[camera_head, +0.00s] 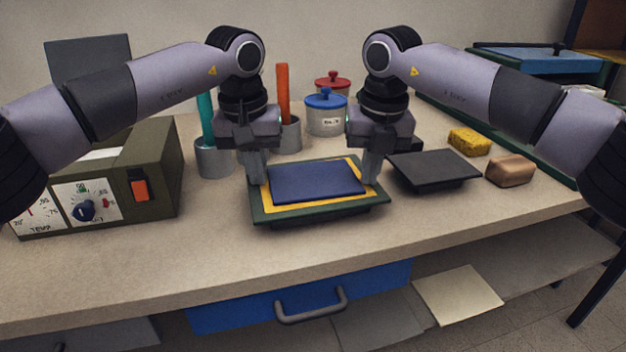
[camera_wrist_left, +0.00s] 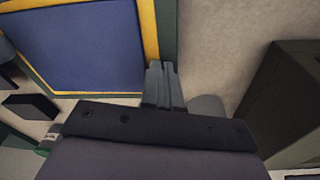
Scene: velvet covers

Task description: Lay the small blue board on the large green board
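The small blue board (camera_head: 316,182) lies flat on a yellow board (camera_head: 310,204), which lies on the large green board (camera_head: 322,214) on the table. The yellow board shows as a border around the blue one. My left gripper (camera_head: 257,172) points down at the left edge of the stack. In the left wrist view its fingers (camera_wrist_left: 163,82) are together with nothing seen between them, close beside the yellow edge and over the green rim. My right gripper (camera_head: 371,170) points down at the stack's right edge, its fingers looking like one narrow block. Exact contact with the boards is unclear.
A black board (camera_head: 434,170) stands just right of the stack. A yellow sponge (camera_head: 464,142) and a brown block (camera_head: 510,171) lie farther right. Pots (camera_head: 326,114) and cups (camera_head: 214,158) stand behind. A green instrument box (camera_head: 140,170) is left. The table front is clear.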

